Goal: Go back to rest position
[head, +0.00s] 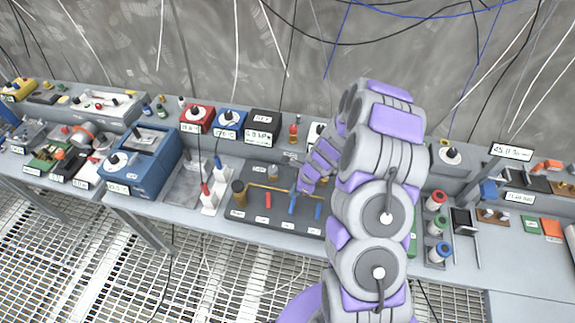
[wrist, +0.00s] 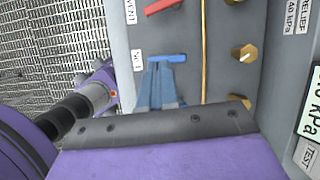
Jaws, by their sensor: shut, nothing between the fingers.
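My arm reaches out over the bench in the head view. My gripper (head: 303,187) is at its end, low over a dark grey valve panel (head: 260,225), close to a blue handle (head: 292,204). The gripper looks shut with nothing held. In the wrist view the purple and grey gripper body (wrist: 160,130) fills the lower part. A blue handle (wrist: 168,58) lies just beyond it, with a red handle (wrist: 163,6) above. I cannot tell whether the gripper touches the blue handle. My arm hides part of the bench behind it.
Brass knobs (wrist: 245,53) and a yellow pipe (wrist: 204,50) are on the panel. A blue box (head: 145,158) stands left, and red, green and blue cylinders (head: 437,225) stand right. Cables hang along the wall. Grating floor (head: 215,275) lies in front.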

